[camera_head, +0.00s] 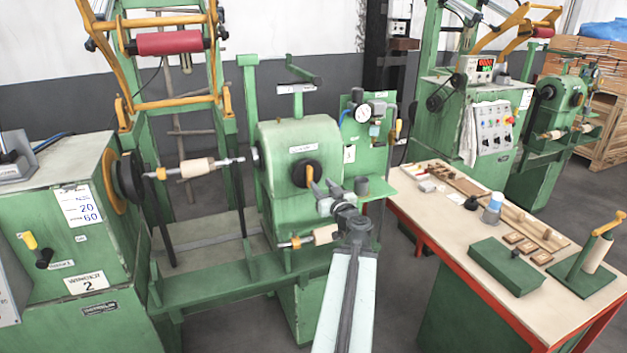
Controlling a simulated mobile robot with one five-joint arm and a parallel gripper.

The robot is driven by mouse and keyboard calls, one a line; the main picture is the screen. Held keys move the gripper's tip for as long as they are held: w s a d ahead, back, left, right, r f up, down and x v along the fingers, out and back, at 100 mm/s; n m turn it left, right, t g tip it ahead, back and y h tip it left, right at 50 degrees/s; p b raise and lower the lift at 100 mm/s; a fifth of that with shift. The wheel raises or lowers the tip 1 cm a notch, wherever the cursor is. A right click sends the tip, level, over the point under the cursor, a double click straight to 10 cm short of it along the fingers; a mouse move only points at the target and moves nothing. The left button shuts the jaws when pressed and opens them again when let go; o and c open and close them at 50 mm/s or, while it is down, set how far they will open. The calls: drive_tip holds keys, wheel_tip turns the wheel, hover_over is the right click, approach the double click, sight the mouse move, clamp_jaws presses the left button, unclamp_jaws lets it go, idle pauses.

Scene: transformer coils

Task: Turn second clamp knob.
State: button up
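The green winding machine's right housing (290,145) carries a round black knob (299,173) with a yellow handle (310,177) on its face. My gripper (325,189) is in front of this housing, just below and right of the black knob. Its grey fingers point up and away from me. I cannot tell whether they touch the handle or how far apart they are. Nothing shows clearly held. No label shows which knob is the second clamp knob.
A wooden spool (197,167) sits on the shaft left of the housing. A wooden-handled crank (325,235) is beside my arm. A pressure gauge (363,113) stands behind right. The red-framed workbench (430,205) at right holds a green box (505,266) and small parts.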

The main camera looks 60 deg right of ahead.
sight(311, 173)
drive_tip(key=x, duration=0.8)
drive_tip(key=shift+w+a, duration=0.1)
drive_tip(key=shift+c, duration=0.4)
